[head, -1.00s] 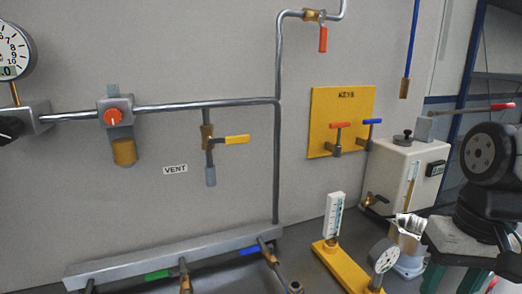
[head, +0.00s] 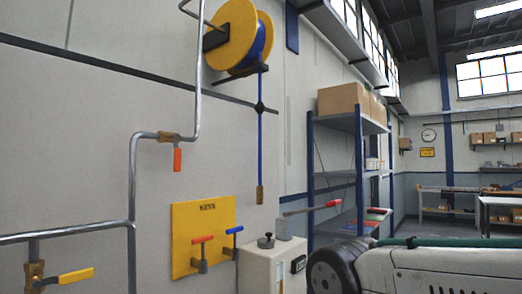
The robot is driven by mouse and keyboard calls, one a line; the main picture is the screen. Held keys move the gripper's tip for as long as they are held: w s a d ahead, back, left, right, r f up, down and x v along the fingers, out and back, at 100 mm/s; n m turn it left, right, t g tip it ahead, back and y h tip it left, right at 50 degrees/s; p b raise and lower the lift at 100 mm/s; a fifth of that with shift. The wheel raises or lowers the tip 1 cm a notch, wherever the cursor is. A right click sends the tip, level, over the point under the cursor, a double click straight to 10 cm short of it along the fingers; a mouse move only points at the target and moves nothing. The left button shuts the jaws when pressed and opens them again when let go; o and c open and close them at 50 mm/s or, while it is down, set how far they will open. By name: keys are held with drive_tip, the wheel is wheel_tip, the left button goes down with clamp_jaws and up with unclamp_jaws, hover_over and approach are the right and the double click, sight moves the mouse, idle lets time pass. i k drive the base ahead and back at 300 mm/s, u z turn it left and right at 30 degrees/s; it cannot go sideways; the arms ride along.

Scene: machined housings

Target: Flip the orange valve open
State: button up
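The valve with the orange lever (head: 177,160) is on the grey pipe (head: 133,180) at the left of the head view. Its brass body (head: 169,136) sits on a short level run of pipe. The lever hangs straight down, crosswise to that run. My gripper is not in view. A white and black part at the lower right looks like a link of my arm, well to the right of the valve. Nothing touches the lever.
A yellow KEYS board (head: 203,236) holds an orange-red key (head: 202,241) and a blue key (head: 234,231). A yellow-handled valve (head: 75,276) is lower left. A hose reel (head: 230,32) hangs above. A white box (head: 262,268) with a red-handled lever (head: 333,204) stands right of the board.

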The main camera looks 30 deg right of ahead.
sight(177, 164)
drive_tip(key=u, duration=0.65)
drive_tip(key=k, duration=0.9)
drive_tip(key=z, duration=0.7)
drive_tip(key=i, duration=1.05)
drive_tip(key=u, duration=0.05)
